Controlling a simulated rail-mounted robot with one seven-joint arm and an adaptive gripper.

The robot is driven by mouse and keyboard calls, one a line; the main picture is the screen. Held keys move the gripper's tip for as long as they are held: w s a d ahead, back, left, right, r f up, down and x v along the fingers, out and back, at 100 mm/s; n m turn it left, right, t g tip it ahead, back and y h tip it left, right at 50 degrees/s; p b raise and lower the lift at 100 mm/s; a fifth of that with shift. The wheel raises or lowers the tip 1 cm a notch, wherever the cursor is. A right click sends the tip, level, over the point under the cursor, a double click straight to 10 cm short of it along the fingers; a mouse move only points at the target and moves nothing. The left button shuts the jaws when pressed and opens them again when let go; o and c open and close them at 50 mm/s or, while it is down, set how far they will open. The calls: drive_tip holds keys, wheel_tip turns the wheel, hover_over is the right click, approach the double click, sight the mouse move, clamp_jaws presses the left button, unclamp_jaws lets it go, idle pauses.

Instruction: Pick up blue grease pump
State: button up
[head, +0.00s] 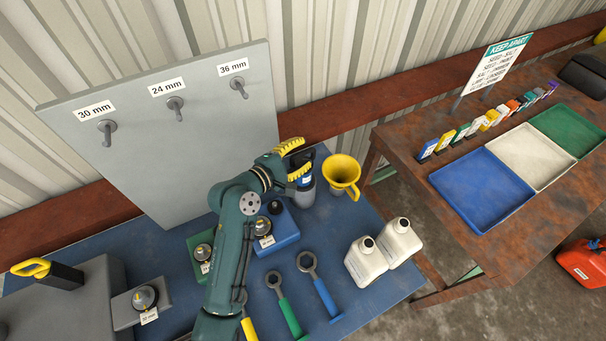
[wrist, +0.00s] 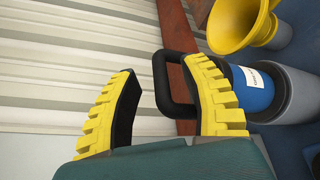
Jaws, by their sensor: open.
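The blue grease pump (head: 302,195) stands at the back right of the blue bench, partly hidden behind my gripper (head: 303,158) in the head view. In the wrist view the pump (wrist: 255,92) has a blue, white-labelled band, a grey body and a black loop handle (wrist: 163,85). My gripper (wrist: 160,68) is open, with yellow ribbed fingers and black pads. The handle's outer bar appears between the two fingers. The right finger overlaps the loop; I cannot tell whether it is inside it or touching it.
A yellow funnel (head: 341,173) stands right beside the pump. Two white jugs (head: 367,262) and several ring wrenches (head: 317,285) are on the bench. A grey panel with hooks (head: 180,150) rises behind. A rusty table (head: 400,145) with trays is at the right.

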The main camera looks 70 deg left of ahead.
drive_tip(key=shift+w+a+f, duration=0.1)
drive_tip(key=shift+w+f, duration=0.05)
drive_tip(key=shift+w, duration=0.05)
drive_tip(key=shift+s, duration=0.1)
clamp_jaws()
